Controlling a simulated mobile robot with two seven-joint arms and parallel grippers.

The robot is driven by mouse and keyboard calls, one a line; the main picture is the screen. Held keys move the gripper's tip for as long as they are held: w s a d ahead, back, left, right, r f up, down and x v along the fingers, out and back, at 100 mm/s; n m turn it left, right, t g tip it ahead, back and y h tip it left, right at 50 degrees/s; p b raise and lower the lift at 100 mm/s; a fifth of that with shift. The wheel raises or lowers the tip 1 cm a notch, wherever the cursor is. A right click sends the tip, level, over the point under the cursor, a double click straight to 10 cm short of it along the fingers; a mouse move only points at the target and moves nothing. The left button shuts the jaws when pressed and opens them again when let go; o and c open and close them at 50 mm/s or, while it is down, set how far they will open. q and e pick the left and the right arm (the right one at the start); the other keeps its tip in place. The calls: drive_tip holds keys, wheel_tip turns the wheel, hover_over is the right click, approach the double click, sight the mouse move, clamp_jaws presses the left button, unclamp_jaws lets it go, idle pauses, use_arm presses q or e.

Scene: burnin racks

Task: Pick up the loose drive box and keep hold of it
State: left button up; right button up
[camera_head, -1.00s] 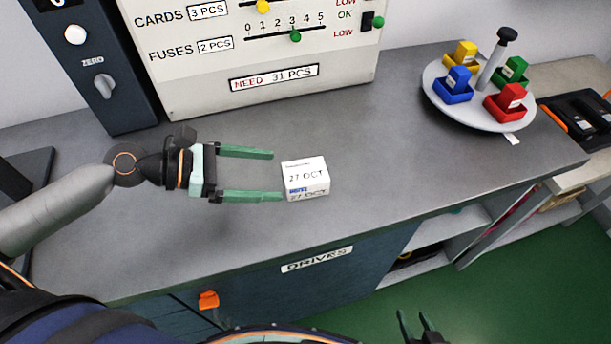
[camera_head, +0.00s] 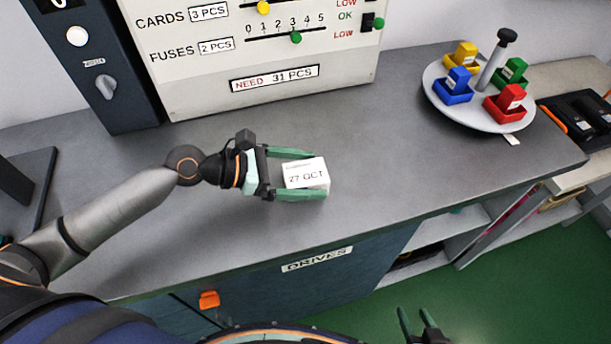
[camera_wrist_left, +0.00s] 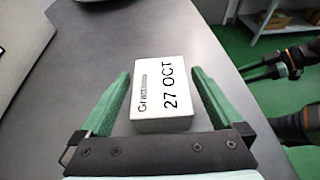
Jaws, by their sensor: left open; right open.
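The loose drive box (camera_head: 306,173) is a small white box printed "27 OCT", resting on the grey worktop. My left gripper (camera_head: 302,174) is open around it, with one green finger along its far side and one along its near side. In the left wrist view the box (camera_wrist_left: 162,90) sits between the two open fingers (camera_wrist_left: 162,92), with a gap showing on each side. My right gripper (camera_head: 418,322) is open and empty, low at the bottom edge of the head view, away from the worktop.
The worktop (camera_head: 400,130) is clear around the box. A panel with sliders (camera_head: 260,55) stands behind it. A round tray (camera_head: 437,97) with coloured blocks stands at the back right. A cabinet labelled "DRIVES" (camera_head: 318,259) with an orange handle (camera_head: 209,299) is below the front edge.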

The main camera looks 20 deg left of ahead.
use_arm(q)
drive_tip(key=c, duration=1.3)
drive_tip(key=shift+o, duration=0.2)
